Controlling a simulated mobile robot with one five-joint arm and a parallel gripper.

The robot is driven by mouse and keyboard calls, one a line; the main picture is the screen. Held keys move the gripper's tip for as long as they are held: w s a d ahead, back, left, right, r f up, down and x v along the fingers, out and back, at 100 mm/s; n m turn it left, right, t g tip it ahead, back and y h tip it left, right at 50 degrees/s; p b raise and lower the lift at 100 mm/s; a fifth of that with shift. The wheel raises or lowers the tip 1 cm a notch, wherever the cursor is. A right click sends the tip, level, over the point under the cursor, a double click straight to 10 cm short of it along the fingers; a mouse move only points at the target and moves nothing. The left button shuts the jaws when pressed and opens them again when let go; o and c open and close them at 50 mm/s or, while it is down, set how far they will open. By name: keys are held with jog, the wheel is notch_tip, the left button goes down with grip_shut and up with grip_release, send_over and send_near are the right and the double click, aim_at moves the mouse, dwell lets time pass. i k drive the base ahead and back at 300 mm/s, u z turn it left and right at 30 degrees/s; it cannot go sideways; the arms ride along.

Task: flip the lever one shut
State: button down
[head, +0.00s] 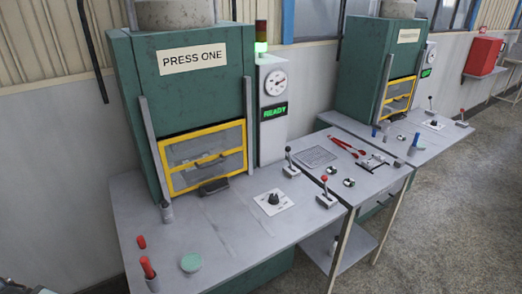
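Two small levers stand at the right side of the near bench, each on a grey base. The rear one (289,163) has a dark knob and stands nearly upright. The front one (325,192) has a red knob and also stands nearly upright. No label on either lever can be read, so I cannot tell which is lever one. The green press (180,85) behind them bears the sign PRESS ONE (192,58). Its yellow-framed window guard (204,158) is down. My gripper is not in view.
A gauge box (272,100) reads READY. A black knob plate (273,202), green disc (191,262) and red-handled item (147,268) are on the near bench. A black hose (94,50) hangs at left. A second press (365,75) stands right; open floor (450,220) lies front right.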

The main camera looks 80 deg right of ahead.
aim_at(288, 148)
jog(key=z, duration=0.05)
jog(key=k, duration=1.15)
jog(key=z, duration=0.45)
jog(key=i, duration=1)
jog(key=u, duration=0.15)
